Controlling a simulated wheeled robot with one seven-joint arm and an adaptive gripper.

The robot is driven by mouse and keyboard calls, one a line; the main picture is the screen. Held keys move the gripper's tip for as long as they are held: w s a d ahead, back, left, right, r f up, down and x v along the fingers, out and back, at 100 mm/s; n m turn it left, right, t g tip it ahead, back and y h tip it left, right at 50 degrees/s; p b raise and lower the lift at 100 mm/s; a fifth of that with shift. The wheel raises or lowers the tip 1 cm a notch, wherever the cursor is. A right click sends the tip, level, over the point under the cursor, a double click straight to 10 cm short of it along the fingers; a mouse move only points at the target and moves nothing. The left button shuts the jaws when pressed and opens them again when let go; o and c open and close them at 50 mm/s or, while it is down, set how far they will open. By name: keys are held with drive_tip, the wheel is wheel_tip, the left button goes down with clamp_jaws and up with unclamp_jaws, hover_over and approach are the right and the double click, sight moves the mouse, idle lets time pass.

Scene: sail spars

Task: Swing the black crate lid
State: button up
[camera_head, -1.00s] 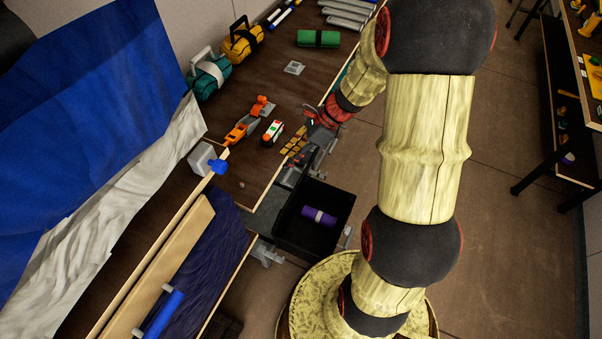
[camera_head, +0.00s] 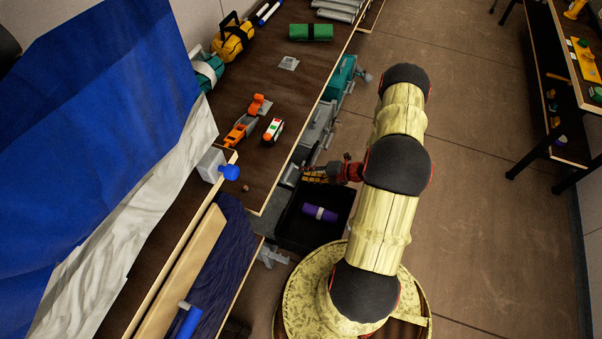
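The black crate (camera_head: 285,229) hangs low beside the bench edge, with its top uncovered. A purple roll (camera_head: 320,213) with a pale band lies inside it. I cannot make out the crate's lid as a separate piece; the area at the crate's far edge is partly hidden by my gripper. My gripper (camera_head: 312,174) is at that far edge, fingers pointing left toward the bench. Whether it touches anything, or whether its fingers are apart, is too small to tell.
A grey crate (camera_head: 318,125) and a teal crate (camera_head: 343,75) line the bench edge beyond. An orange tool (camera_head: 236,135) and a red, white and green block (camera_head: 273,130) lie on the bench (camera_head: 255,180). Open floor (camera_head: 480,130) is on the right.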

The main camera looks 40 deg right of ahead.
drive_tip(key=b+x, duration=0.4)
drive_tip(key=x, duration=0.4)
drive_tip(key=shift+w+d+f, duration=0.25)
drive_tip(key=shift+f, duration=0.1)
drive_tip(key=shift+o, duration=1.2)
drive_tip(key=shift+w+a+f+b, duration=0.15)
drive_tip(key=shift+w+a+b, duration=0.05)
drive_tip(key=shift+w+b, duration=0.1)
drive_tip(key=shift+s+d, duration=0.1)
drive_tip(key=shift+s, duration=0.05)
drive_tip(key=shift+c, duration=2.5)
drive_tip(key=shift+s, duration=0.1)
drive_tip(key=shift+c, duration=2.1)
